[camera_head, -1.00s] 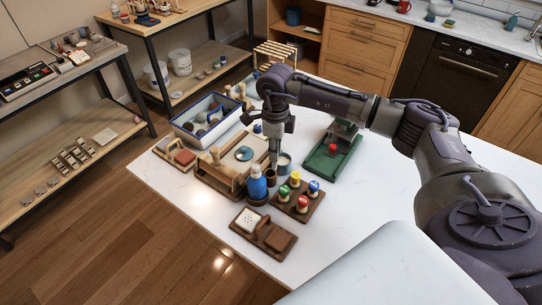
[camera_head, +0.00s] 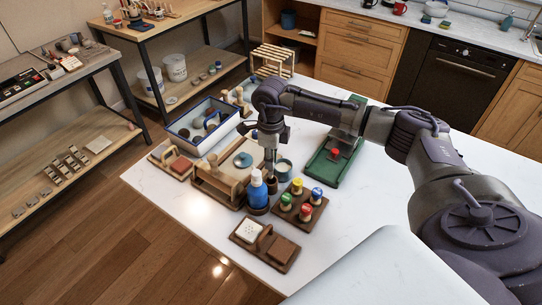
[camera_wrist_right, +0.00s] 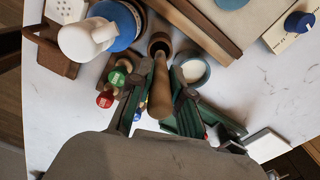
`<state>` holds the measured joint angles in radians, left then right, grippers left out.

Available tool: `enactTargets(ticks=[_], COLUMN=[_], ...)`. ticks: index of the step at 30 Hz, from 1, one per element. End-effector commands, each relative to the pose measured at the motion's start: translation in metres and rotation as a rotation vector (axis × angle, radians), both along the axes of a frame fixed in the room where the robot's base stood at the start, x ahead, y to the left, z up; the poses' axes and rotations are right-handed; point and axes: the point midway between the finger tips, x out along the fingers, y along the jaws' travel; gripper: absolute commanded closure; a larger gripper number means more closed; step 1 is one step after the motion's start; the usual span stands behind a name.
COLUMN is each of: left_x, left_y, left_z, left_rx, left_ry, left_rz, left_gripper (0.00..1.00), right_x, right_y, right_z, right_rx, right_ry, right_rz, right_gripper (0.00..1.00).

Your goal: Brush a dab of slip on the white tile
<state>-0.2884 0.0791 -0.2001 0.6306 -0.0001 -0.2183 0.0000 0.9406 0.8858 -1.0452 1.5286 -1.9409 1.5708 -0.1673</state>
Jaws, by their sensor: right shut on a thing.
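My right gripper (camera_head: 271,160) points down over the crowded middle of the table. In the right wrist view its fingers (camera_wrist_right: 158,103) are shut on a tan wooden handle (camera_wrist_right: 160,88), which looks like the brush's. The handle's far end is at the mouth of a small brown cup (camera_wrist_right: 160,42), and its tip is hidden. Beside the cup stands a round pot with pale contents (camera_wrist_right: 191,70), likely the slip; it also shows in the head view (camera_head: 284,167). A white dotted tile (camera_head: 248,230) lies on a wooden holder beside a brown tile (camera_head: 282,250). My left gripper is out of view.
Several coloured-top stamps (camera_head: 305,201) sit on a board to the right. A wooden frame (camera_head: 213,184), a blue-rimmed tray (camera_head: 186,147) and a green-based press (camera_head: 325,174) surround the gripper.

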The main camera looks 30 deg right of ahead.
Motion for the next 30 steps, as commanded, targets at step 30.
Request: enactTargets(ticks=[30], left_x=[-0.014], left_y=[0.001], left_z=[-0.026], left_rx=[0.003], left_ry=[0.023], left_rz=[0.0], left_gripper=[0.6], right_x=[0.0], right_y=[0.0], right_z=[-0.043], right_rx=[0.001], right_ry=[0.001], right_rz=[0.0], right_gripper=[0.62])
